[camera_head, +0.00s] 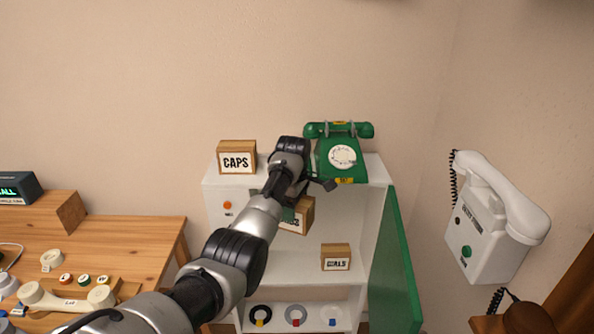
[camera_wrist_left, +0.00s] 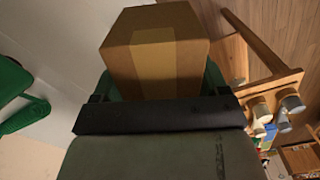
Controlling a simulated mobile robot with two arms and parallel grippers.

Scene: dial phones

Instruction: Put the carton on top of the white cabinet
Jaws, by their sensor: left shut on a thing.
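The brown carton shows in the left wrist view (camera_wrist_left: 155,58) between the fingers of my left gripper (camera_wrist_left: 158,92), which is shut on it. In the head view the held carton (camera_head: 304,217) hangs in front of the upper part of the white cabinet (camera_head: 235,196), below its top. Its label is partly hidden by my left arm, and the gripper (camera_head: 303,190) is partly hidden too. On the cabinet top stand a carton labelled CAPS (camera_head: 236,157) at the left and a green dial phone (camera_head: 340,155) at the right. My right gripper is not in view.
The cabinet's green door (camera_head: 393,265) stands open at the right. A smaller labelled carton (camera_head: 336,257) sits on an inner shelf, with several rings (camera_head: 295,315) below. A wooden table (camera_head: 130,238) with phone parts is at the left. A white wall phone (camera_head: 490,225) hangs at the right.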

